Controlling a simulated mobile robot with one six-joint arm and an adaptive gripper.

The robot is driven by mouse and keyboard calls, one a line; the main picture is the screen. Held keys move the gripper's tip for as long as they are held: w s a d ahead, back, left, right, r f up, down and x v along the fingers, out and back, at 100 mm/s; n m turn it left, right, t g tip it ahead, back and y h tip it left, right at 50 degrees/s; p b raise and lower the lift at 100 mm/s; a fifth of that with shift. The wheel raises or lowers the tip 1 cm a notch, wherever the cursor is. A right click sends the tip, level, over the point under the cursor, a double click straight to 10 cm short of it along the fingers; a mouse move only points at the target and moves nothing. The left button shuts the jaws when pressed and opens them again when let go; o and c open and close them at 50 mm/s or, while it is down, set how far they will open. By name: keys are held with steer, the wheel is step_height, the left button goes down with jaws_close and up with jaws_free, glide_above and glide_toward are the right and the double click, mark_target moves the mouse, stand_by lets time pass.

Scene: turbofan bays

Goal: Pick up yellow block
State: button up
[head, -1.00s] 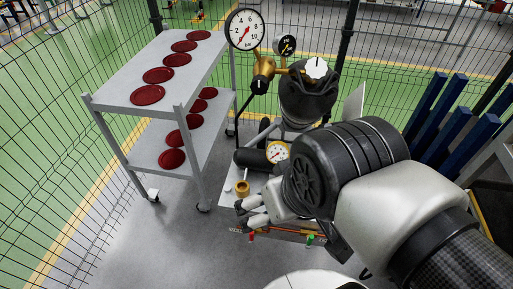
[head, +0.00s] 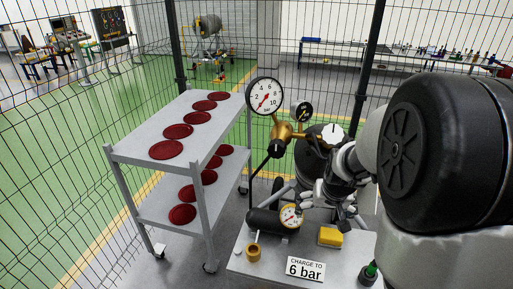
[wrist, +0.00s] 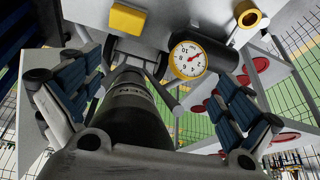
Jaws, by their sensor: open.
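The yellow block (head: 330,237) lies on the light grey bench top, behind the "CHARGE TO 6 bar" sign. It also shows in the wrist view (wrist: 127,19), at the top left of centre, apart from my fingers. My gripper (head: 332,203) hangs above and behind the block in the head view. In the wrist view my gripper (wrist: 150,85) has its two blue-padded fingers spread wide, with a dark cylinder showing between them and nothing held.
A small gauge (head: 290,216) on a black cylinder and a brass ring (head: 253,252) sit left of the block. The sign (head: 305,270) stands in front. A large gauge (head: 265,96) rises behind. A grey cart (head: 150,125) with red discs stands at left.

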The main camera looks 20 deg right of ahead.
steer(key=m, duration=0.1)
glide_toward(332, 234)
steer(key=b+x, duration=0.1)
steer(key=x, duration=0.1)
steer(key=b+x, duration=0.2)
steer(key=x, duration=0.1)
steer(key=shift+w+a+f, duration=0.1)
steer(key=shift+a, duration=0.1)
steer(key=shift+m+h, duration=0.3)
steer(key=shift+b+x, duration=0.95)
steer(key=shift+x, duration=2.15)
steer(key=c, duration=1.3)
